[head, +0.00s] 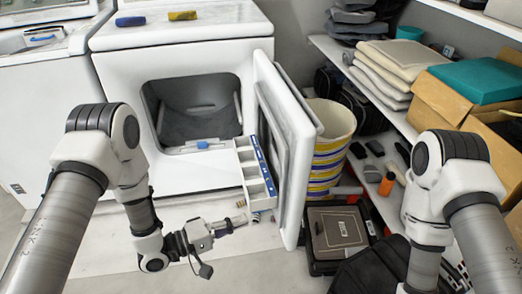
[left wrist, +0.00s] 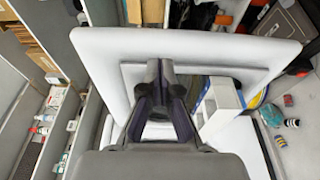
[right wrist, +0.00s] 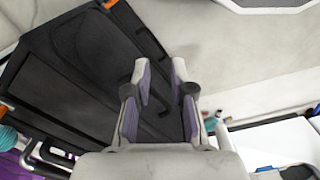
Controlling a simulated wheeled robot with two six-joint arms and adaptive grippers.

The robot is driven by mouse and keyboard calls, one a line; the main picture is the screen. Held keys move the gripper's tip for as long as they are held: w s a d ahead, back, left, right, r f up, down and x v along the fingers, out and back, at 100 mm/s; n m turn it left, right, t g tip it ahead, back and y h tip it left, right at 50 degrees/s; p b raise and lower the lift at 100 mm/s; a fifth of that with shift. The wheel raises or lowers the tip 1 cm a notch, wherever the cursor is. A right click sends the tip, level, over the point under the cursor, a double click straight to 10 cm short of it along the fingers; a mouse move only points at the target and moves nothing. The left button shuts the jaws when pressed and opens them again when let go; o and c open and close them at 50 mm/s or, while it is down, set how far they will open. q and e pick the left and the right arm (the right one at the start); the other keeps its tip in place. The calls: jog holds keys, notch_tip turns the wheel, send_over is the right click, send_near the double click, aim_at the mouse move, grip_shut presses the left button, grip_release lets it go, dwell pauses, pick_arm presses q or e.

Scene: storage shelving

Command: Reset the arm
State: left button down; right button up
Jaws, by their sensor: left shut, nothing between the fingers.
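My left gripper (head: 228,227) is low in front of the white machine, with its fingers shut and empty. It also shows in the left wrist view (left wrist: 160,68), its fingertips together in front of the open white door (left wrist: 235,45). My left arm bends down from the left of the head view. My right arm comes in from the right and runs out at the bottom edge, so its gripper is hidden from the head view. In the right wrist view my right gripper (right wrist: 160,66) has its fingertips apart, with nothing between them, over a dark panelled surface.
The white machine (head: 130,62) has its door (head: 289,125) swung open. A white compartment tray (head: 255,178) is beside the door. Right of the door are a striped bucket (head: 331,122), a dark case (head: 338,232) and a loaded shelf (head: 408,128). Small items lie on the floor near the left gripper.

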pick_arm(q)
jog(key=s+a+f+m+g+y, duration=0.1)
jog(key=s+a+f+g+y, duration=0.2)
jog(key=s+a+f+y, duration=0.5)
jog(key=s+a+f+m+g+y, duration=0.1)
jog(key=s+a+f+g+y, duration=0.2)
jog(key=s+a+f+y, duration=0.5)
jog(key=s+f+m+g, duration=0.2)
jog(key=s+m+g, duration=0.1)
jog(key=s, duration=0.4)
notch_tip(320, 180, up, 17)
jog(key=p, duration=1.6)
jog(key=shift+d+m+p, duration=0.15)
jog(key=shift+m+p, duration=0.15)
jog(key=shift+p, duration=0.1)
